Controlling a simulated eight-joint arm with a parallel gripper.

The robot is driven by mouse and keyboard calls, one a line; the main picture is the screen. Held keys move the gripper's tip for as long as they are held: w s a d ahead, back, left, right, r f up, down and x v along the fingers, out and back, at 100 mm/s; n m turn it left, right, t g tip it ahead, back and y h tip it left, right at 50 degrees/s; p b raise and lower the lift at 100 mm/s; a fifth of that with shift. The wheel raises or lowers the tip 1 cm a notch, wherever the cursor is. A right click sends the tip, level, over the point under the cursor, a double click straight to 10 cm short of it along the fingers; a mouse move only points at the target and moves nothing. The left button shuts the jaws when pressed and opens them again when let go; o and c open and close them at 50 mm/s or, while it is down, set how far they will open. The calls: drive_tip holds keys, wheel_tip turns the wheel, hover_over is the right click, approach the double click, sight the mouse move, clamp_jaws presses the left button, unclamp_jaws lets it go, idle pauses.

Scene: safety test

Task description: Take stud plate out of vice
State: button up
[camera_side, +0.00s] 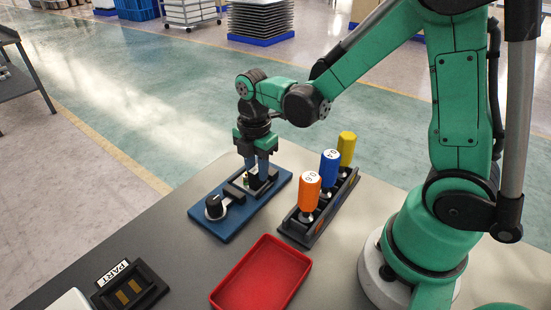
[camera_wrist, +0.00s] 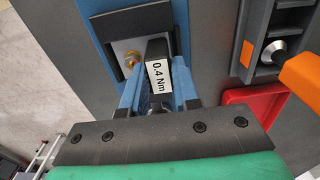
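My gripper (camera_side: 257,172) points down over the vice (camera_side: 262,184) on its blue base plate (camera_side: 205,192) in the side view. In the wrist view, the two blue fingers of my gripper (camera_wrist: 157,78) stand on either side of a dark block with a white "0.4 Nm" label (camera_wrist: 158,76). Whether they press on it is unclear. A brass-coloured stud (camera_wrist: 131,58) shows beside the left finger, inside the dark vice frame (camera_wrist: 107,30). A black knob (camera_side: 214,207) sits at the base's front left.
Orange (camera_side: 309,190), blue (camera_side: 329,167) and yellow (camera_side: 347,148) drivers stand in a dark rack (camera_side: 300,232) right of the vice. An empty red tray (camera_side: 262,275) lies in front. A dark "PART" holder (camera_side: 130,287) is at front left. Grey tabletop is clear between.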

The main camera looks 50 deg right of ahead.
clamp_jaws()
drive_tip(key=shift+r, duration=3.25)
